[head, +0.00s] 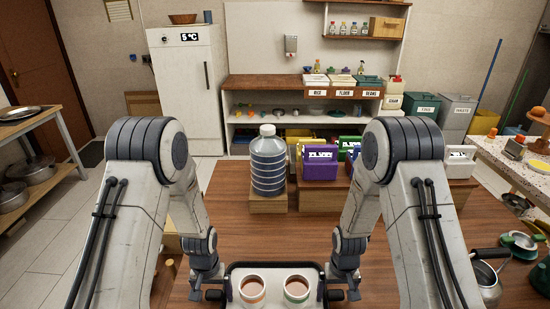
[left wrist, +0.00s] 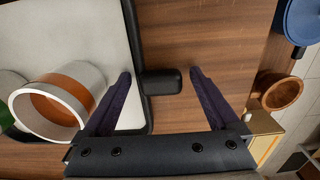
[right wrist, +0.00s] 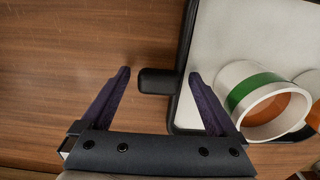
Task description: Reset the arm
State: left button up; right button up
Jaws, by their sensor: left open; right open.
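A pale tray (head: 273,275) with a dark rim sits on the wooden table at the bottom of the head view. On it stand an orange-banded cup (head: 252,296) and a green-banded cup (head: 297,296). My left gripper (head: 207,291) is open at the tray's left side; in the left wrist view the tray's dark handle (left wrist: 163,82) lies between its spread fingers. My right gripper (head: 343,290) is open at the right side; in the right wrist view the other handle (right wrist: 157,81) lies between its fingers. Whether the fingers touch the handles I cannot tell.
A large water bottle (head: 268,162) stands on a wooden block (head: 268,202) beyond the tray. A purple container (head: 320,162) and others stand to its right. Pots (head: 488,280) are at the lower right. The tabletop between tray and blocks is clear.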

pick_arm(q)
notch_tip(320, 180, up, 10)
jog(key=p, duration=0.8)
jog(key=shift+f+p, duration=0.2)
jog(key=shift+p, duration=0.1)
pick_arm(e)
notch_tip(320, 180, up, 9)
jog(key=shift+r, duration=0.15)
